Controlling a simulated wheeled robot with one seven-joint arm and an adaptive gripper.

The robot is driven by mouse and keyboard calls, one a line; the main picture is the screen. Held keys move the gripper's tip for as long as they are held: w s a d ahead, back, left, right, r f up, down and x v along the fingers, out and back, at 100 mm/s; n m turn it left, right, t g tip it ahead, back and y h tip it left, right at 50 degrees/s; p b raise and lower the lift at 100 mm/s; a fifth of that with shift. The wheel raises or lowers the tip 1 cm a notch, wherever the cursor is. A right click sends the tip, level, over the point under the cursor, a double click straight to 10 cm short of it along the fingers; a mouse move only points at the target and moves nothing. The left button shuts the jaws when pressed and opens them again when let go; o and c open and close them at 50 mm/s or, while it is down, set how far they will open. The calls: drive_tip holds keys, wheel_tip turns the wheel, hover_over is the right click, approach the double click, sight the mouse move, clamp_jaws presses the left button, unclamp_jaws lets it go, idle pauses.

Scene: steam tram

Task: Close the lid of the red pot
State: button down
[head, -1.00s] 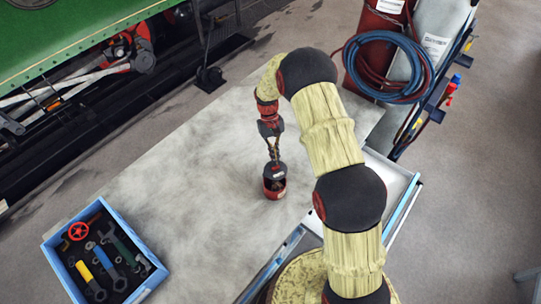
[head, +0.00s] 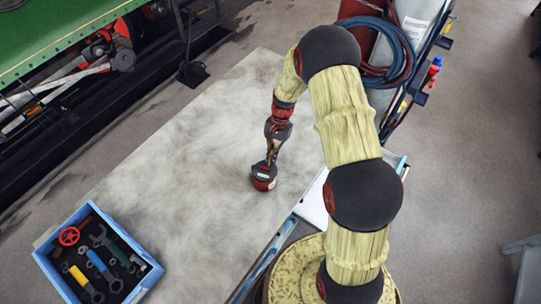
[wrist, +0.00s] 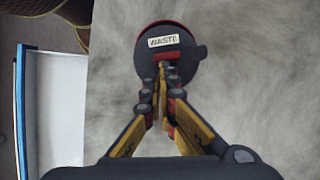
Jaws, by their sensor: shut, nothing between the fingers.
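The red pot (head: 263,183) stands upright on the grey bench top in the head view, partly hidden behind my gripper. In the wrist view its dark round lid (wrist: 196,70) faces the camera with a white WASTE label (wrist: 163,41). The lid lies over the pot's mouth, and a thin red rim shows at its edge. I cannot tell whether it is fully seated. My gripper (wrist: 163,78) is shut and empty, with its fingertips over the lid, close to a small red tab. It seems to touch the lid. It also shows above the pot in the head view (head: 270,160).
A blue crate (head: 60,278) of tools stands at the bench's left end. A red cylinder (head: 362,15) with a coiled blue hose (head: 404,62) stands at the far right. The bench top (head: 180,150) left of the pot is clear.

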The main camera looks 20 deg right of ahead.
drive_tip(key=shift+s+a+m, duration=0.1)
drive_tip(key=shift+s+m, duration=0.3)
drive_tip(key=shift+m, duration=0.2)
idle(0.3)
drive_tip(key=v, duration=1.1)
drive_tip(key=w+d+f+n+b, duration=0.1)
drive_tip(key=w+d+f+b, duration=0.1)
drive_tip(key=w+d, duration=0.1)
drive_tip(key=s+a+f, duration=0.1)
drive_tip(key=f, duration=0.1)
drive_tip(key=s+a+f, duration=0.2)
drive_tip(key=f, duration=0.1)
drive_tip(key=s+a+f, duration=0.1)
drive_tip(key=a+f, duration=0.1)
drive_tip(key=f, duration=0.1)
drive_tip(key=shift+s+a+f, duration=0.2)
drive_tip(key=shift+s+f, duration=0.05)
drive_tip(key=shift+s, duration=0.1)
drive_tip(key=shift+s+a, duration=0.1)
drive_tip(key=shift+a, duration=0.1)
